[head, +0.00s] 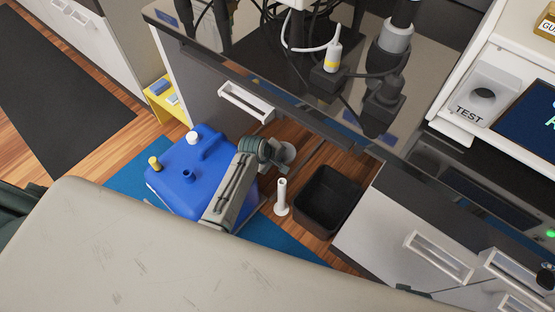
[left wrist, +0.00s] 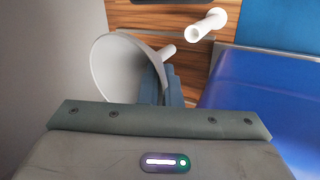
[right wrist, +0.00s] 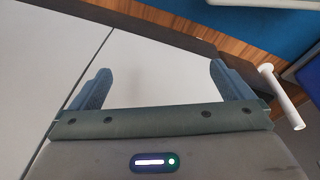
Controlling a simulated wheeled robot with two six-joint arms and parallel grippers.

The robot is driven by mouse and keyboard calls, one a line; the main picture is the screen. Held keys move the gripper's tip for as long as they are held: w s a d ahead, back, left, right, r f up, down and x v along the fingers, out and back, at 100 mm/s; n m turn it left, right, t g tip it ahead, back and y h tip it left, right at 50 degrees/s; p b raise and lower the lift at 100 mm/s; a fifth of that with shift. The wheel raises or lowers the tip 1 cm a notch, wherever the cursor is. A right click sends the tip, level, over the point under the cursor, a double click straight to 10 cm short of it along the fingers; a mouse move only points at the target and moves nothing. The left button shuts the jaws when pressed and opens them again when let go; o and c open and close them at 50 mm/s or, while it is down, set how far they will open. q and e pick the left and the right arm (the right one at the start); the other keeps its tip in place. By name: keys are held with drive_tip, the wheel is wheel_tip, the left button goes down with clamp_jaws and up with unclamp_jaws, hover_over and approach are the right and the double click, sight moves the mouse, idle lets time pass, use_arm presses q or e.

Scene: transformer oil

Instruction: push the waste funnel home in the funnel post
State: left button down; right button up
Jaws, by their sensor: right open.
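The waste funnel (left wrist: 113,66) is a pale cone with a short spout, seen in the left wrist view. My left gripper (left wrist: 166,82) is shut on it at the cone's side. In the head view the funnel (head: 286,153) shows partly beyond my left gripper (head: 270,152). The funnel post (head: 282,197) is a white upright tube on a round base on the floor. The post's open top (left wrist: 206,26) shows in the left wrist view, apart from the funnel. My right gripper (right wrist: 163,85) is open and empty; the post (right wrist: 282,97) is to its right in the right wrist view.
A blue oil container (head: 180,185) stands on a blue mat (head: 270,236), left of the post. A black bin (head: 328,200) stands close to the post's right. A dark-topped bench (head: 260,55) overhangs behind, and white drawers (head: 425,240) are at the right.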

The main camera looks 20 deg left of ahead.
drive_tip(key=shift+f, duration=0.1)
use_arm(q)
drive_tip(key=shift+p, duration=0.5)
wheel_tip(320, 180, down, 10)
drive_tip(key=b, duration=0.5)
use_arm(e)
wheel_tip(320, 180, up, 14)
drive_tip(key=w+a+t, duration=0.1)
drive_tip(key=shift+w+f, duration=0.15)
drive_tip(key=shift+f, duration=0.1)
wheel_tip(320, 180, down, 2)
drive_tip(key=shift+f, duration=0.2)
drive_tip(key=shift+w+r, duration=0.1)
